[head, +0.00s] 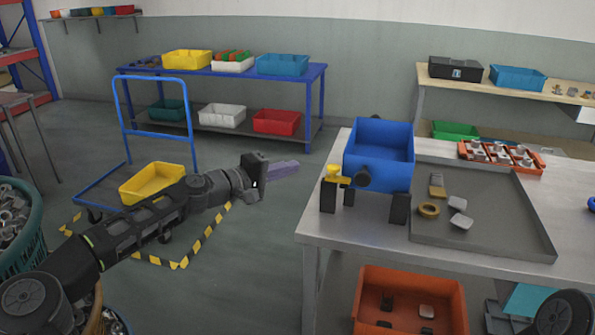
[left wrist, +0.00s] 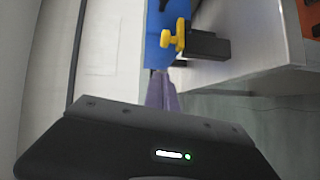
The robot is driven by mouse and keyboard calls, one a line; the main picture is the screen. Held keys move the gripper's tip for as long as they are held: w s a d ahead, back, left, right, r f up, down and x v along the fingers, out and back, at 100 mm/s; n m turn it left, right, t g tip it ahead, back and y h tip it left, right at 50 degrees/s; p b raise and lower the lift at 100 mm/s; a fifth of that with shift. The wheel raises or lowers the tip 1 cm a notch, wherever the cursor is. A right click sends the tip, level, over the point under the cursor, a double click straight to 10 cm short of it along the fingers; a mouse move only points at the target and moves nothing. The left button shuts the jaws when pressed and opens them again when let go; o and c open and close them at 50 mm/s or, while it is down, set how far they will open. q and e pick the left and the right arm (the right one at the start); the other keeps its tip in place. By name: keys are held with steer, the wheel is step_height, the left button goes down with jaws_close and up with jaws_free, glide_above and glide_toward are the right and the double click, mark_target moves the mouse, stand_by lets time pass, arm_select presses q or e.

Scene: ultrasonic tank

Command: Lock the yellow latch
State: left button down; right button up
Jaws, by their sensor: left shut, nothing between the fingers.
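The yellow latch (head: 336,175) sits on the left front side of the blue tank (head: 379,150), which stands on dark legs on the grey table. The latch also shows in the left wrist view (left wrist: 173,40), on the blue tank wall, beside a dark leg (left wrist: 208,46). My left gripper (head: 297,165) is left of the tank, over the floor, apart from the latch. Its purple fingers (left wrist: 162,74) are shut and empty, and point toward the tank. My right gripper is not in view; only a dark part of mine shows at the bottom right.
A grey tray (head: 520,222) right of the tank holds several small metal parts and a brass ring (head: 428,210). An orange bin (head: 360,315) stands below the table. A blue cart (head: 120,178) with a yellow bin (head: 150,184) is at the left. Free space lies between my left gripper and the tank.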

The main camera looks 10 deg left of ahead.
arm_select(q)
steer(key=b+v, duration=0.1)
steer(key=v, duration=0.5)
steer(key=shift+s+r, duration=0.2)
steer(key=shift+s, duration=0.15)
